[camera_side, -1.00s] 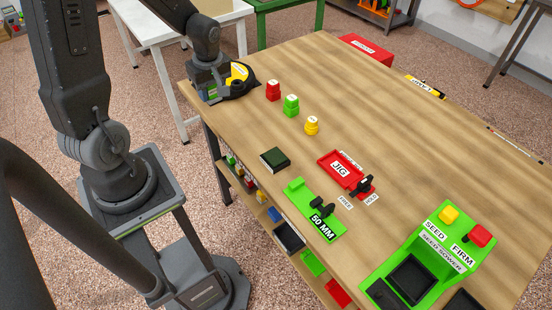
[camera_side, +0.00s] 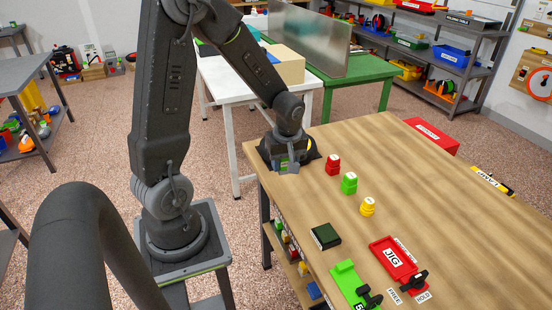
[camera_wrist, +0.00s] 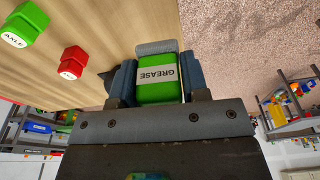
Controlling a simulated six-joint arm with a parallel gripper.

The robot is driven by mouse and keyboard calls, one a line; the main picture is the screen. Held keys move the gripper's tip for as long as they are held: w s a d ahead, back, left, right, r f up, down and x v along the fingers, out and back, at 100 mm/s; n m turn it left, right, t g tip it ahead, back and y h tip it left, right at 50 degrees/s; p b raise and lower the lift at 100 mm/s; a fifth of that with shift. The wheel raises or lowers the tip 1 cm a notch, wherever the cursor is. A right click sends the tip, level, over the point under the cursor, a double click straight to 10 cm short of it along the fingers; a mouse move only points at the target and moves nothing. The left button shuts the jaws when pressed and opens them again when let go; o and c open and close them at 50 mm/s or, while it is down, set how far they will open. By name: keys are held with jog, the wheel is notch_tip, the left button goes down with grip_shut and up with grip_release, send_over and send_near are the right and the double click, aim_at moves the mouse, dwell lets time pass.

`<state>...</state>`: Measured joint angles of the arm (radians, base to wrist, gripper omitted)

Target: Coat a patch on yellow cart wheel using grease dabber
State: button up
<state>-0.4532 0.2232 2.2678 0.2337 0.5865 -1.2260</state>
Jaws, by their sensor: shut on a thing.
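My gripper (camera_side: 288,165) is shut on the grease dabber (camera_wrist: 158,90), a green block with a white GREASE label and a pale grey end. The wrist view shows the dabber between both fingers (camera_wrist: 157,78). The yellow cart wheel (camera_side: 311,146) is at the table's far left corner in the side view, mostly hidden behind my gripper. Only a sliver of its yellow face and some dark rim show. My gripper is low at the wheel's near side. I cannot tell whether the dabber touches the wheel, and no coated patch can be made out.
Red (camera_side: 333,165), green (camera_side: 349,183) and yellow (camera_side: 367,206) stacked pieces stand right of the wheel. A dark green block (camera_side: 325,236), a red JIG tray (camera_side: 393,258) and a green fixture (camera_side: 352,284) lie nearer. The table's middle right is clear.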

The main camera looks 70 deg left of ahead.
jog(key=w+d+m, duration=0.4)
jog(key=d, duration=0.6)
jog(key=m+t, duration=0.1)
jog(key=m, duration=0.3)
send_over(327, 231)
jog(key=f, duration=0.1)
jog(key=shift+s+d+f+h, duration=0.1)
jog(key=shift+d+f+h, duration=0.1)
jog(key=shift+f+h, duration=0.15)
jog(key=shift+f, duration=2.7)
jog(key=shift+f, duration=0.7)
jog(key=shift+r, duration=0.1)
notch_tip(327, 231, up, 7)
jog(key=shift+a, duration=0.1)
